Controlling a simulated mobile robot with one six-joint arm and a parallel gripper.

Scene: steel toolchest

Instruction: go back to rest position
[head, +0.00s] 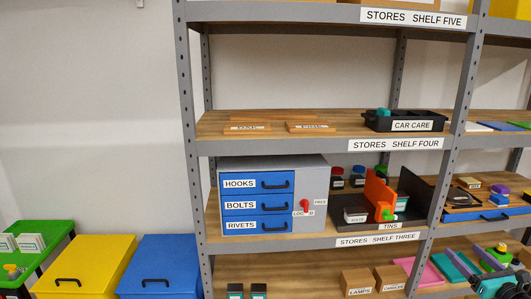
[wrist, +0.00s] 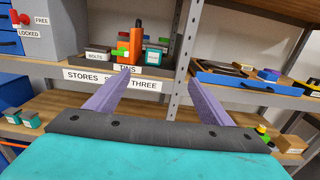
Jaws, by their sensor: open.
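My gripper (wrist: 158,78) is open, its two purple fingers spread wide in the wrist view with nothing between them. It points toward the front of the shelf labelled STORES SHELF THREE (wrist: 60,108), apart from the things on it. My teal arm shows at the bottom right corner of the head view. The steel toolchest (head: 313,178) stands on shelf three with blue drawers labelled HOOKS, BOLTS and RIVETS, all shut.
A dark TINS tray (head: 408,216) with an orange divider stands right of the chest. Steel shelf posts (head: 462,95) rise between bays. A black CAR CARE tray (head: 385,122) is above. Yellow (head: 85,265) and blue (head: 160,262) bins stand lower left.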

